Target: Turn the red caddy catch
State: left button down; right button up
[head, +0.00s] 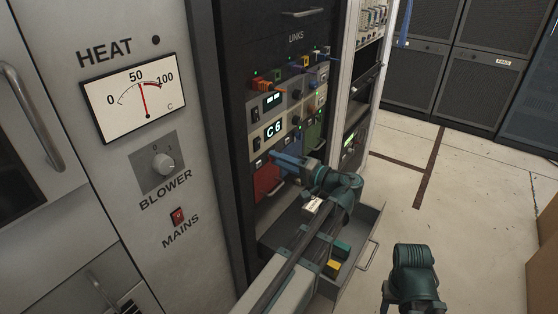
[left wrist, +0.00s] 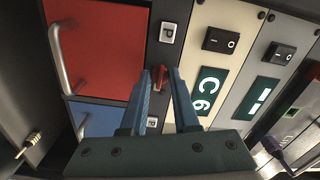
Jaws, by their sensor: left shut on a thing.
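The red caddy (left wrist: 98,48) is a red panel with a pale metal handle in the left wrist view. In the head view it shows partly behind my arm (head: 265,182). A small red catch (left wrist: 159,80) sits at its edge, between two white plates marked P. My left gripper (left wrist: 162,76) has its blue fingers on either side of the catch, shut on it. In the head view my left gripper (head: 278,158) reaches to the rack front, and the catch is hidden there. My right gripper is not in view.
A blue caddy (left wrist: 98,121) is beside the red one. Grey and beige modules, one showing C6 (left wrist: 208,91), adjoin the catch. Below my left arm an open drawer (head: 371,232) holds yellow and green blocks. A HEAT cabinet (head: 85,215) stands at left.

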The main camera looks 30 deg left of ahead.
pick_arm(q)
jog(key=shift+s, duration=0.1)
dwell(0.3)
jog(key=c, duration=0.7)
grip_release()
jog(key=shift+o, duration=0.2)
jog(key=shift+d, duration=0.15)
jog(key=s+d, duration=0.1)
jog(key=d, duration=1.2)
jog(key=shift+d, duration=0.3)
